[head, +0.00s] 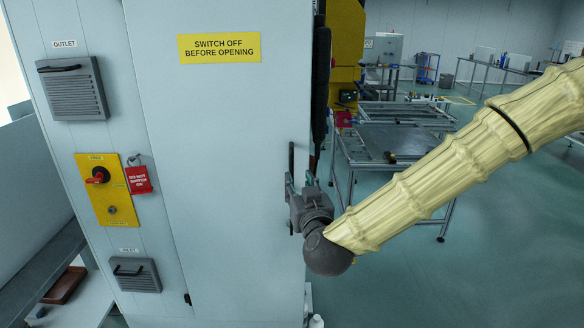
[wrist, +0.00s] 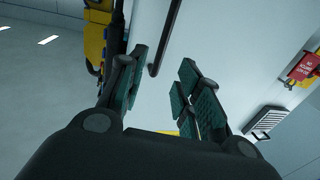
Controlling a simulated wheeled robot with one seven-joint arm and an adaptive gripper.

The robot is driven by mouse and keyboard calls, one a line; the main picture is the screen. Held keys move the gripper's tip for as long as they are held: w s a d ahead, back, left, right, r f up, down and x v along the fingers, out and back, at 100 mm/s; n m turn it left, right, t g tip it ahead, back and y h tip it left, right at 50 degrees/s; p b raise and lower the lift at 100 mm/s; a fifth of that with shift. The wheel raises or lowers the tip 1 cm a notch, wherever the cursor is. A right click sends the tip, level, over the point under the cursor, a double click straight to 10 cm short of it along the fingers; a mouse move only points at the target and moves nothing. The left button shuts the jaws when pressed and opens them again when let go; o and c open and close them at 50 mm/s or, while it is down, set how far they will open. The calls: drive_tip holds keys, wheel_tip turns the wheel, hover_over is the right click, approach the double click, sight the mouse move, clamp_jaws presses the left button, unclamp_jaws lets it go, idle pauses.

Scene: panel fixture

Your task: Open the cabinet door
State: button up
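The cabinet door (head: 225,130) is a tall pale grey panel with a yellow "SWITCH OFF BEFORE OPENING" label (head: 219,47). It looks shut. A dark upright bar handle (head: 291,165) is near its right edge. My gripper (head: 297,186) is at the lower part of the handle, which it partly hides in the head view. In the wrist view my gripper (wrist: 163,82) is open, with green-padded fingers apart. The handle (wrist: 165,40) runs down towards the gap between them, and I see no finger closed on it. Whether a finger touches it I cannot tell.
Left of the door is a yellow switch plate (head: 107,190) with a red knob and a red tag (head: 138,180). Vents sit above and below it. A metal work table (head: 390,145) stands behind my arm at right. The green floor (head: 480,260) at lower right is clear.

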sight(292, 168)
drive_tip(key=w+p, duration=0.1)
drive_tip(key=w, duration=0.2)
drive_tip(key=w+a, duration=0.1)
drive_tip(key=w, duration=0.2)
drive_tip(key=w+a+p, duration=0.1)
drive_tip(key=w, duration=0.3)
drive_tip(key=shift+f+p, duration=0.15)
drive_tip(key=shift+p, duration=0.15)
clamp_jaws()
